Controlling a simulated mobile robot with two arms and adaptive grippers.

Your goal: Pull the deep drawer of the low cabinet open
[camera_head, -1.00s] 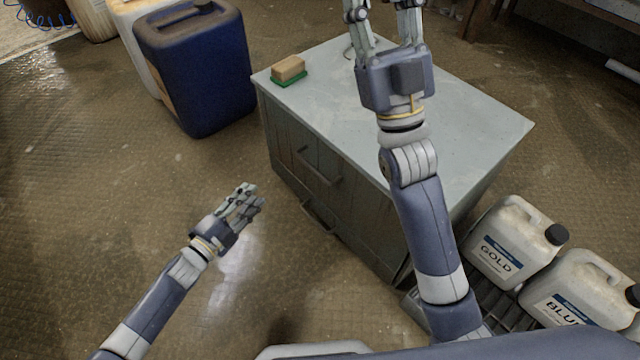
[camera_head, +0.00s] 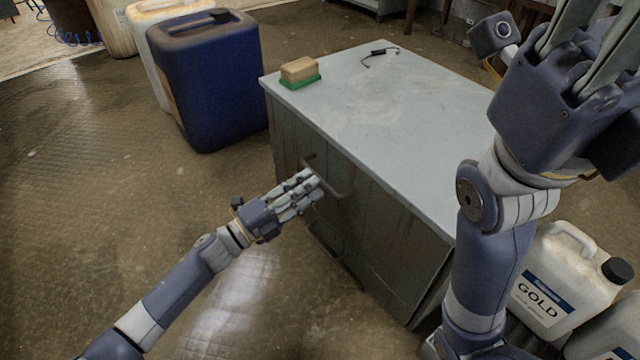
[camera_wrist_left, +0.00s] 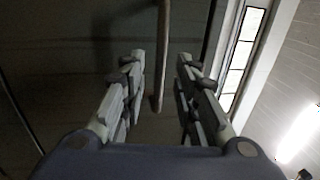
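The low grey cabinet (camera_head: 390,115) stands in the middle of the head view, its drawer fronts facing left and toward me. An upper bar handle (camera_head: 341,191) and a lower handle (camera_head: 322,243) show on its front. The drawers look closed. My left gripper (camera_head: 316,181) is at the upper handle, its fingers overlapping part of it. In the left wrist view its fingers are apart, with the handle bar (camera_wrist_left: 162,60) running between and ahead of them; contact cannot be told. My right gripper (camera_head: 590,45) is raised at the upper right, fingers apart and empty, tips cut off.
A sponge (camera_head: 299,70) with a green underside and a small dark tool (camera_head: 380,53) lie on the cabinet top. A blue canister (camera_head: 210,80) stands left of the cabinet. White jugs (camera_head: 550,285) stand at its right. The floor left of the drawers is clear.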

